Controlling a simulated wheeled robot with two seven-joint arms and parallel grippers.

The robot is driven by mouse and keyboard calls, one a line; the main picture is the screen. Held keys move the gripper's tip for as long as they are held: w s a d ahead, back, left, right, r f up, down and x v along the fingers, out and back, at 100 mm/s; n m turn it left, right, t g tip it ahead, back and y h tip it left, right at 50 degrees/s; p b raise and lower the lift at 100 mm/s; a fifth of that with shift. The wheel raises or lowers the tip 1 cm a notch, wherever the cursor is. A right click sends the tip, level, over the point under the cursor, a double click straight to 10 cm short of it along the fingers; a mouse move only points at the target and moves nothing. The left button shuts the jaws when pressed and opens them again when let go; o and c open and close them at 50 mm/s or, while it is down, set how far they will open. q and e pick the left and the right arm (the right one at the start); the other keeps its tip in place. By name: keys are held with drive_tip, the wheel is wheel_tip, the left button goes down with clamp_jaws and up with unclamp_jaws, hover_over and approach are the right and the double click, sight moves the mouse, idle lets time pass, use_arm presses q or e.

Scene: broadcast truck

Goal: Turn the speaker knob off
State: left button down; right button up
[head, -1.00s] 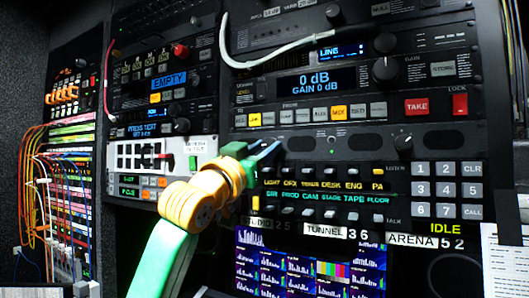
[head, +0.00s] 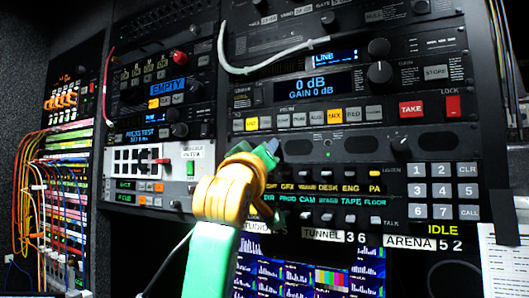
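A small dark knob (head: 400,146) sits at the right of the black intercom panel, beside the dark oval speaker grilles (head: 356,144). It is likely the speaker knob; its setting is too small to read. My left gripper (head: 268,150), on a green and yellow arm, is in front of the left part of this panel, well left of the knob and apart from it. The wrist hides most of the fingers, so I cannot tell whether they are open or shut. My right gripper is not in view.
Above is a unit with a 0 dB display (head: 324,87), a large knob (head: 380,73) and a red TAKE button (head: 411,109). Below are rows of small switches and a number keypad (head: 442,190). A white cable (head: 275,62) hangs across the upper rack.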

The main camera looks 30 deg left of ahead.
use_arm(q)
drive_tip(key=shift+n, duration=0.3)
drive_tip(key=c, duration=0.5)
unclamp_jaws()
drive_tip(key=shift+c, duration=0.2)
drive_tip(key=b+v, duration=0.5)
drive_tip(key=v, duration=0.2)
drive_tip(key=shift+s+b, duration=0.15)
drive_tip(key=shift+b, duration=0.2)
